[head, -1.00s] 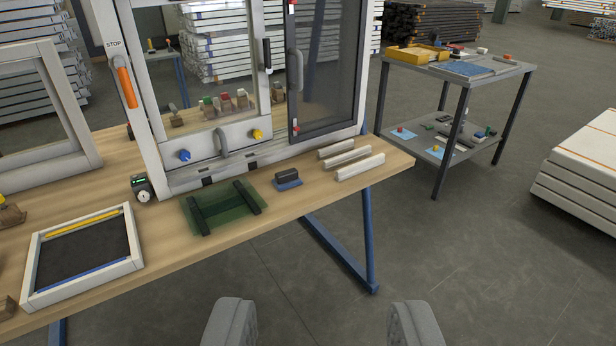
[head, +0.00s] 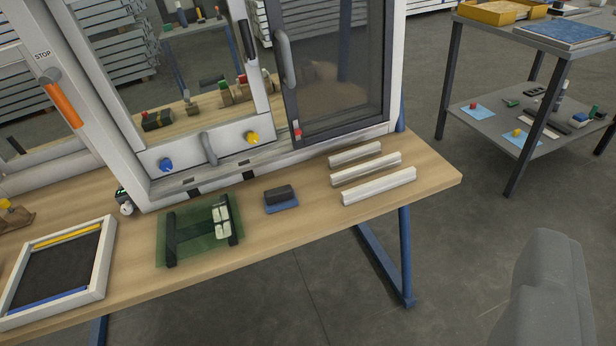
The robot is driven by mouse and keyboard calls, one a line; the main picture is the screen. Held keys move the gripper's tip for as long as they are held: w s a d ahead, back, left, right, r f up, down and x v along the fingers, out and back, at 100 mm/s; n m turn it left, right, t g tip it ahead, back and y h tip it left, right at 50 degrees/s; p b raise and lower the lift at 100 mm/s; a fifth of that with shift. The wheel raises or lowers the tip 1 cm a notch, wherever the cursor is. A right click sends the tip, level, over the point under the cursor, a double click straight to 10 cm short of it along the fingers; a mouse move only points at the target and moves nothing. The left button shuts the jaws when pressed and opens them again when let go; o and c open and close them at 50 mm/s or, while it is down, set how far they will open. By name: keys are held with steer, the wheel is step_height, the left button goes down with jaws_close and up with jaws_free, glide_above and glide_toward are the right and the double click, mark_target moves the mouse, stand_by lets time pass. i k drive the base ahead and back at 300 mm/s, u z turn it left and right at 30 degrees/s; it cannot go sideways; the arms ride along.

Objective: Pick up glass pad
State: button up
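A see-through green glass plate (head: 188,238) with two dark strips across it lies on the wooden workbench. I cannot tell for sure which of these is the glass pad. My gripper (head: 548,285) shows as blurred grey finger shapes at the lower right, in front of the floor. It is well right of both things and touches neither. Its opening cannot be made out, and nothing is seen in it.
A white window frame (head: 118,140) with handles stands behind the plate. Three pale profile strips (head: 380,186) lie on the bench (head: 300,238) at right, a white-framed tray (head: 98,262) at left. A two-level metal table (head: 510,135) stands at right. Floor before the bench is clear.

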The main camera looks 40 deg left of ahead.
mark_target(282, 198)
steer(key=u, duration=0.45)
steer(key=i, duration=0.95)
steer(key=u, duration=0.75)
